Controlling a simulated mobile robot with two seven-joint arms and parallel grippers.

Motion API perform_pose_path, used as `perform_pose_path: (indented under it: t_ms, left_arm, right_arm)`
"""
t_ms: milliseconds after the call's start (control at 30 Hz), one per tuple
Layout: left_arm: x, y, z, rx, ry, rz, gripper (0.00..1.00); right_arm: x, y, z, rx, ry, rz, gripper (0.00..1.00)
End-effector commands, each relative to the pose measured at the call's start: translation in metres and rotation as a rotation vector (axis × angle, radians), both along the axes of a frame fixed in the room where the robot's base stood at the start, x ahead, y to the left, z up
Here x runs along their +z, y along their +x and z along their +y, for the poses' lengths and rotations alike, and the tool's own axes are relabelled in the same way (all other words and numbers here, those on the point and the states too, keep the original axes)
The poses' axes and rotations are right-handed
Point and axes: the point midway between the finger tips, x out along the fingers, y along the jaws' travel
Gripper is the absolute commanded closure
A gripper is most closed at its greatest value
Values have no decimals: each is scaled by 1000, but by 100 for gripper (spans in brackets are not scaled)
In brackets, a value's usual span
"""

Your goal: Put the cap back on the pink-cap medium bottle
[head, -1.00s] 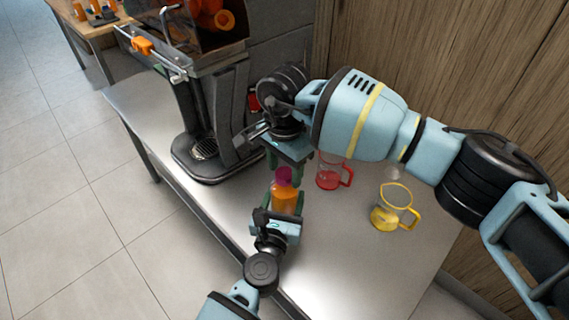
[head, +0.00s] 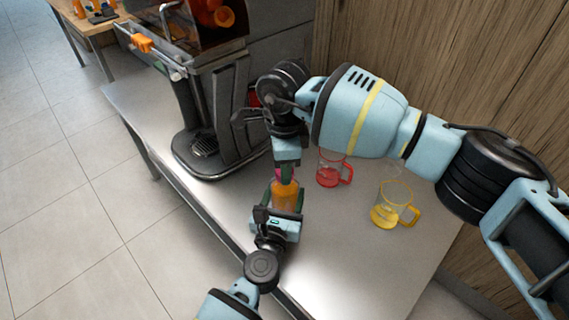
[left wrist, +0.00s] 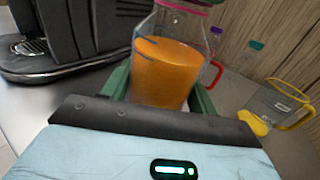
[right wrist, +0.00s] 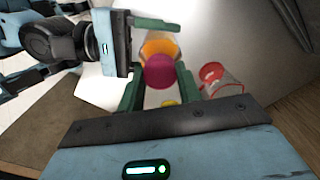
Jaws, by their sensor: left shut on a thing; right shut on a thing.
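The medium bottle (head: 284,196), clear with orange juice inside, stands upright on the steel table. My left gripper (head: 283,208) is shut around its body; the bottle fills the jaws in the left wrist view (left wrist: 165,72). A pink band shows at its neck at the top edge there. The pink cap (right wrist: 160,72) is between the green fingers of my right gripper (right wrist: 159,90), which is shut on it from above. The cap lines up over the bottle's mouth; whether it is fully seated is hidden. In the head view the right gripper's fingers mostly cover the cap.
A red-handled jug (head: 329,176) stands close behind the bottle to the right. A yellow-handled jug (head: 386,214) stands farther right. The black juicer (head: 212,120) stands to the left.

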Motion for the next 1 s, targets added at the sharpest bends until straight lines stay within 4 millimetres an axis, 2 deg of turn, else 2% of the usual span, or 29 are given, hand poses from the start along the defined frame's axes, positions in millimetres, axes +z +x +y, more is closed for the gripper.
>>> perform_pose_path:
  t_ms: [700, 867, 900, 1000]
  left_arm:
    - [0, 0, 0, 0, 0, 1, 100]
    - [0, 0, 0, 0, 0, 1, 100]
    - [0, 0, 0, 0, 0, 1, 100]
    - [0, 0, 0, 0, 0, 1, 100]
  right_arm:
    - [-1, 0, 0, -1157, 0, 1, 93]
    - [-1, 0, 0, -1166, 0, 1, 93]
    - [-1, 0, 0, -1166, 0, 1, 62]
    - [-1, 0, 0, -1165, 0, 1, 48]
